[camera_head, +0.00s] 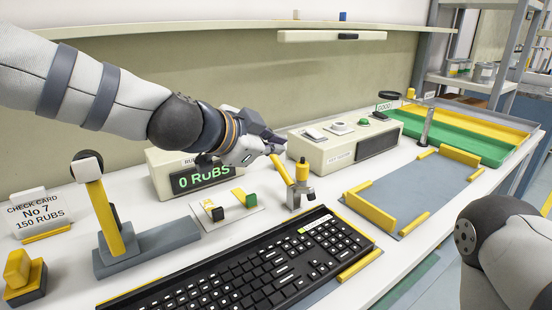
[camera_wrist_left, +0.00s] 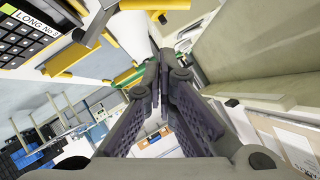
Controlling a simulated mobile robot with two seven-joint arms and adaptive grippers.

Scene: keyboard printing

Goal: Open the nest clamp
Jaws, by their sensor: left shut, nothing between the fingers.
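The nest clamp (camera_head: 302,171) has a yellow handle and a small grey base, and stands at the back edge of the black keyboard (camera_head: 250,268). A yellow bar slants from it up toward my gripper. My left gripper (camera_head: 278,146) is shut and empty just above and behind the clamp; I cannot tell whether it touches it. Its closed fingers also show in the left wrist view (camera_wrist_left: 161,70), with the keyboard's corner (camera_wrist_left: 25,38) at upper left. My right arm shows at the lower right of the head view, but its gripper is out of frame.
A counter box (camera_head: 190,177) reading "0 RUBS" stands behind the left arm. A yellow-handled lever stand (camera_head: 105,215) is at left. A beige control box (camera_head: 345,145) stands behind right. A grey mat (camera_head: 415,190) with yellow rails is bare, before green and yellow trays (camera_head: 475,148).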

